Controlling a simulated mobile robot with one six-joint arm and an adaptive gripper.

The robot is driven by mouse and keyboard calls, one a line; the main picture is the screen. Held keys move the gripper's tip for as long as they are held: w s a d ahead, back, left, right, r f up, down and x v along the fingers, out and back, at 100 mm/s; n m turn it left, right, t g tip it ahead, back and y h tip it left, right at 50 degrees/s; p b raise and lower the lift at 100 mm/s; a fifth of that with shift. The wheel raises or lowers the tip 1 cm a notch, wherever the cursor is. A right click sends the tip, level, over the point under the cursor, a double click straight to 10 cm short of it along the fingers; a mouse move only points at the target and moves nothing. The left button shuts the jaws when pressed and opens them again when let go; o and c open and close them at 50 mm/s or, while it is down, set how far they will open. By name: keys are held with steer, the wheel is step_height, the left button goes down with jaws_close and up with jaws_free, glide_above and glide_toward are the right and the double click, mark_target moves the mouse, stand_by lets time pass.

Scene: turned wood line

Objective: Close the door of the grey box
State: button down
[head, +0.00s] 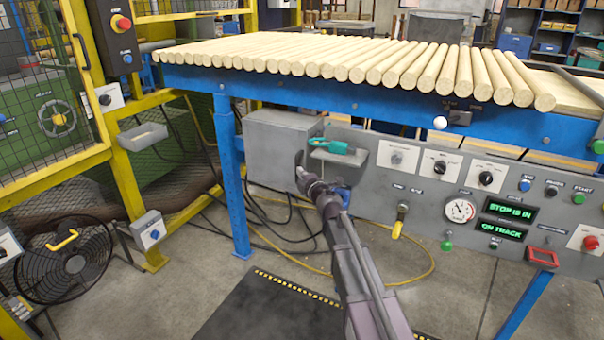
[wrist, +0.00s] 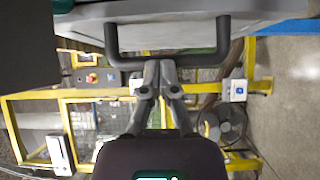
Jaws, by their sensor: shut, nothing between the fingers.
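The grey box (head: 275,153) hangs under the left end of the blue-framed table, left of the control panel. A dark handle shows in the wrist view as a U-shaped bar (wrist: 185,58) on a grey panel (wrist: 190,12). My gripper (head: 300,172) is at the box's right side in the head view. In the wrist view my gripper (wrist: 160,64) is shut and empty, with its fingertips at the handle bar; I cannot tell whether they touch it. The door's edge and how far it stands open are not clear.
A green tool (head: 332,146) lies on a small grey ledge right of the box. The control panel (head: 425,195) carries knobs, a gauge and displays. Wooden rods (head: 400,65) cover the table above. Yellow fencing (head: 115,150) and a fan (head: 65,262) stand at left. Cables lie on the floor below.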

steer(key=s+d, duration=0.2)
steer(key=d, duration=0.7)
steer(key=shift+s, duration=0.35)
steer(key=shift+d+r, duration=0.15)
